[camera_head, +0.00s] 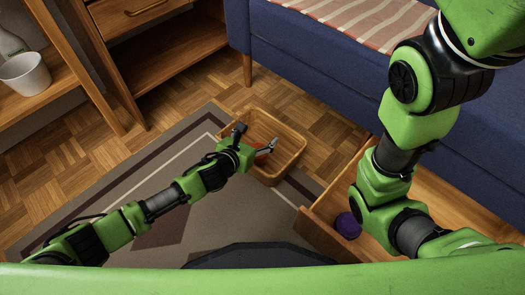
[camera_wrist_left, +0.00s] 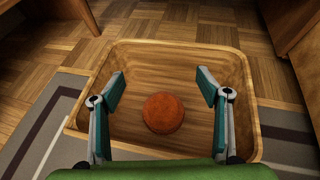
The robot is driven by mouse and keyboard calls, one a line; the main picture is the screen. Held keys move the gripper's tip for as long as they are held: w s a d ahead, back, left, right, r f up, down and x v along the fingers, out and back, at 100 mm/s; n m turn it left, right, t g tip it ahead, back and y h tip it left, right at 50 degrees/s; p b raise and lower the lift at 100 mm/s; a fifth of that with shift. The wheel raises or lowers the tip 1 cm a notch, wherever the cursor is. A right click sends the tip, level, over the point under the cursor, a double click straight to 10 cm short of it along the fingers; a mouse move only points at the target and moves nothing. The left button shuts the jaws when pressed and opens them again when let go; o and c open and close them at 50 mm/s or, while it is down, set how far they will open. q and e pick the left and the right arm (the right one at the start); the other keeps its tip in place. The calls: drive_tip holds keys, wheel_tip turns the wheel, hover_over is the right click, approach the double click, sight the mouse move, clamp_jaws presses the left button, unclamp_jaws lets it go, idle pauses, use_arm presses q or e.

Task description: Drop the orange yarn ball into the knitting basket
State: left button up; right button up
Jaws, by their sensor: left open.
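The orange yarn ball (camera_wrist_left: 163,112) lies inside the knitting basket (camera_wrist_left: 180,57), on its floor as far as the left wrist view shows. In the head view a sliver of the ball (camera_head: 262,153) shows behind my left gripper, inside the tan rectangular basket (camera_head: 291,141). My left gripper (camera_head: 257,138) is over the basket with its fingers spread. In the left wrist view the open fingers (camera_wrist_left: 161,82) stand apart on either side of the ball, with clear gaps to it. My right arm shows at the right, but its gripper is out of view.
The basket stands at the edge of a grey patterned rug (camera_head: 215,215) on parquet. An open wooden drawer (camera_head: 318,232) holding a purple ball (camera_head: 347,225) is at right, below a blue sofa or bed (camera_head: 300,60). A shelf with a white pot (camera_head: 23,74) is at left.

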use_arm(q)
drive_tip(key=v, duration=1.1)
drive_tip(key=shift+s, duration=0.2)
